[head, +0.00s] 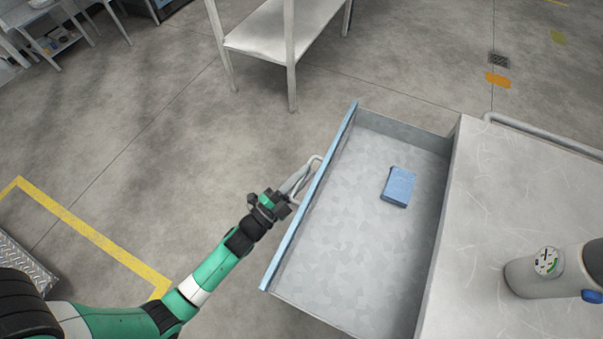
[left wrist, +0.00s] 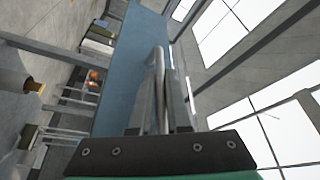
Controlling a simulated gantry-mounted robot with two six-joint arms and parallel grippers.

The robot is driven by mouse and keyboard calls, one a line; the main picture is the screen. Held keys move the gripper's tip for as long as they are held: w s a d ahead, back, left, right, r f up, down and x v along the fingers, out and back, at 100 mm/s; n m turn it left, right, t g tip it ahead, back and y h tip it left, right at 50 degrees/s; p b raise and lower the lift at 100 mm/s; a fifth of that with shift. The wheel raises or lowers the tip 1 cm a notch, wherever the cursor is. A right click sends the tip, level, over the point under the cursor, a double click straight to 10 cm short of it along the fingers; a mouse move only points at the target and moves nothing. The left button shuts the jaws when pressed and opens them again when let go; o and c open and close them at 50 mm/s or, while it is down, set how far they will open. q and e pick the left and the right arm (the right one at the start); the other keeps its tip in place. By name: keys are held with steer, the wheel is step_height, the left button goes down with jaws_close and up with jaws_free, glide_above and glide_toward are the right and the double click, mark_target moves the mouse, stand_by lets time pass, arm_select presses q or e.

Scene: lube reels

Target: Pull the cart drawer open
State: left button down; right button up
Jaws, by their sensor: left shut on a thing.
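The cart (head: 500,210) stands at the right with its grey drawer (head: 335,235) pulled well out to the left. The drawer's blue front panel (head: 290,245) faces my left arm, and the panel also shows in the left wrist view (left wrist: 135,65). My left gripper (head: 300,182) is shut on the drawer's bar handle (head: 316,160), on the outer side of the panel. In the left wrist view the handle (left wrist: 159,75) runs between the fingers. The fingers partly hide the handle. My right gripper is not in view.
A small blue box (head: 398,187) lies inside the drawer. A grey cylinder with a gauge (head: 547,262) is on the cart top. A metal table (head: 265,35) stands beyond the drawer. The floor left of the drawer is clear, with a yellow line (head: 90,232).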

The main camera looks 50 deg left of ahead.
arm_select(q)
steer(key=shift+d, duration=0.1)
steer(key=c, duration=1.2)
jaws_free()
steer(key=shift+c, duration=0.2)
steer(key=o, duration=0.4)
steer(key=shift+c, duration=0.2)
steer(key=p+v, duration=0.2)
steer(key=v, duration=0.9)
steer(key=shift+s, duration=0.3)
steer(key=shift+f, duration=0.1)
